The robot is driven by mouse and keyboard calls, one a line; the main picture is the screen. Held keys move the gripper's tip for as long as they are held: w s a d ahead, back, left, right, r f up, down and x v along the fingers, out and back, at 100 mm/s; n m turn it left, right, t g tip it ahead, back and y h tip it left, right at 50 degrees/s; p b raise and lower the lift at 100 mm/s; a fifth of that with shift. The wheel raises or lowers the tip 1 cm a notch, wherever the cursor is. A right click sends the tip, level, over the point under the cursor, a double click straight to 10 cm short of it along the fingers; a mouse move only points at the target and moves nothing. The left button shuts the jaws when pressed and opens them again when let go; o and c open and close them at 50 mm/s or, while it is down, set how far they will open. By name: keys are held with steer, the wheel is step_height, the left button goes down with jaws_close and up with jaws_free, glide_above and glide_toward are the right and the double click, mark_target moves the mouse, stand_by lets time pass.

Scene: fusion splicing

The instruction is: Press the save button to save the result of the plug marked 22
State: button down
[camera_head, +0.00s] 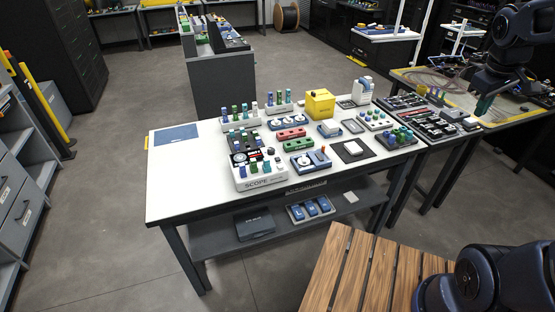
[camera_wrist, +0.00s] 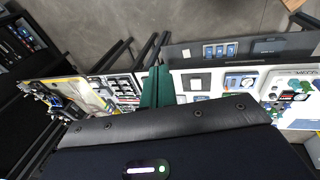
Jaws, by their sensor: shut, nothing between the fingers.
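The white device marked SCOPE (camera_head: 262,183) stands at the front left of the white table, with a dark panel and coloured keys on top. It also shows upside down at the right edge of the wrist view (camera_wrist: 272,86). I cannot tell which key is the save button. Blue, green and white plugs stand in racks (camera_head: 240,124) behind it; the mark 22 is too small to read. My gripper (camera_head: 484,104) is at the upper right, far from the scope, with its green fingers shut and empty. The fingers show in the wrist view (camera_wrist: 156,86).
The white table (camera_head: 185,182) is bare at its left, apart from a blue mat (camera_head: 176,134). A yellow box (camera_head: 320,104) and several small fixtures crowd its right half. A dark bench with trays (camera_head: 425,125) adjoins on the right. A wooden slatted surface (camera_head: 345,275) is in front.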

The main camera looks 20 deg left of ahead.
steer(key=w+a+f+n+h, duration=0.25)
steer(key=w+a+n, duration=0.55)
steer(key=a, duration=0.5)
steer(key=n+t+h, duration=0.1)
steer(key=n+t, duration=0.4)
steer(key=n, duration=1.6)
glide_above(278, 159)
step_height(278, 159, down, 24)
steer(key=r, duration=0.1)
steer(key=shift+s+a+f, duration=0.25)
steer(key=shift+s+a, duration=0.2)
steer(key=shift+f, duration=4.35)
steer(key=shift+f, duration=0.2)
steer(key=shift+f, duration=0.25)
